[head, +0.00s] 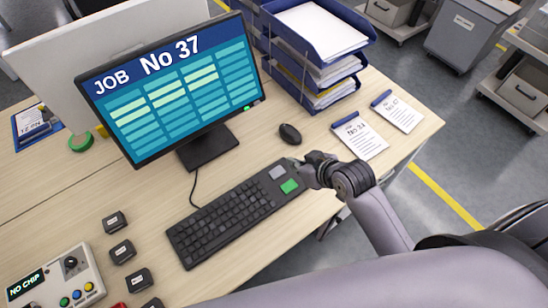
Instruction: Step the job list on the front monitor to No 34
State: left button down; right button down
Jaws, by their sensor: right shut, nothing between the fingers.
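The front monitor (180,85) stands on the desk and reads "JOB No 37" above a grid of teal and pale green cells. The keyboard (232,215) lies in front of it, with a grey key (277,172) and a green key (290,186) at its right end. My right gripper (308,172) is shut and empty at the keyboard's right end, close beside these two keys. I cannot tell whether it touches either one. A card (361,138) reading "No 34" lies on the desk behind the gripper. My left gripper is not in view.
A mouse (290,134) lies behind the keyboard. Blue stacked trays (312,55) hold paper at the back. A second card (398,110) lies at the right. A control box (55,280) reading "NO CHIP" and several small dark blocks (122,251) sit at the front left.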

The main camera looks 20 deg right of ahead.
jog(key=p, duration=0.1)
send_over(280, 173)
notch_tip(280, 173, down, 7)
jog(key=shift+s+r, duration=0.1)
jog(key=shift+r, duration=0.1)
notch_tip(280, 173, down, 3)
jog(key=shift+f+p, duration=0.15)
jog(key=shift+p, duration=0.2)
jog(key=shift+f, duration=0.45)
